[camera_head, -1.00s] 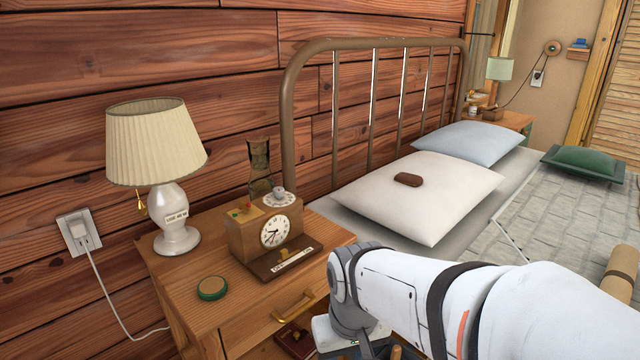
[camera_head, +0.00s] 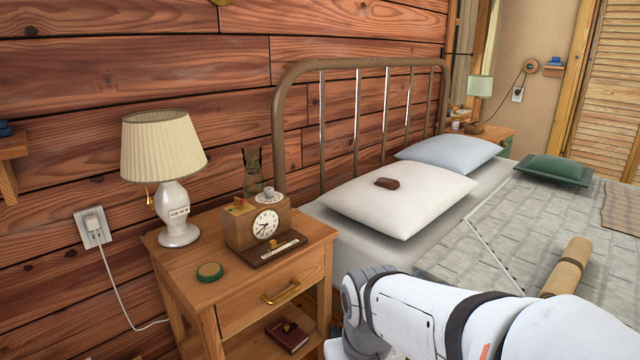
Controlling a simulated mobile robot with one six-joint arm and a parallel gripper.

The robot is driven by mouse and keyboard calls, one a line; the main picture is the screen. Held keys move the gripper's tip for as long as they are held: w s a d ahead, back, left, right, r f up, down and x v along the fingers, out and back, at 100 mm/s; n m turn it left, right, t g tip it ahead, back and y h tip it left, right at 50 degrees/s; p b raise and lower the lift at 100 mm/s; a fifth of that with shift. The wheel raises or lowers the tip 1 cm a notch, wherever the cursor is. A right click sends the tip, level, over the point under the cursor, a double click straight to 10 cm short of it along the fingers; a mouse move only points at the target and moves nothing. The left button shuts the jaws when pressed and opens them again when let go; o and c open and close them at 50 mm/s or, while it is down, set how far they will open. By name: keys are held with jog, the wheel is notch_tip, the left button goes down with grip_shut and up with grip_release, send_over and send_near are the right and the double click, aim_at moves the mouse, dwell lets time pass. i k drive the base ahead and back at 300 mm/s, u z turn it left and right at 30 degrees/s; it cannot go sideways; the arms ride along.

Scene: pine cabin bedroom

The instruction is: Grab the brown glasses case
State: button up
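A small brown case (camera_head: 386,183) lies on top of the white pillow (camera_head: 400,208) at the near side of the bed's head end. My white arm reaches in from the lower right, in front of the bed and right of the nightstand. My gripper is below the picture's edge, so its fingers do not show. The arm is well short of the case.
The wooden nightstand (camera_head: 190,272) carries a lamp (camera_head: 166,170), a clock (camera_head: 262,222) and a round green tin (camera_head: 209,272). A red book (camera_head: 287,336) lies on its lower shelf. A metal headboard (camera_head: 290,130) stands behind the pillows. A rolled tan mat (camera_head: 566,266) lies on the bed.

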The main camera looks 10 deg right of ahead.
aim_at(383, 182)
jog(key=z, duration=0.05)
jog(key=i, duration=0.9)
jog(key=u, duration=0.05)
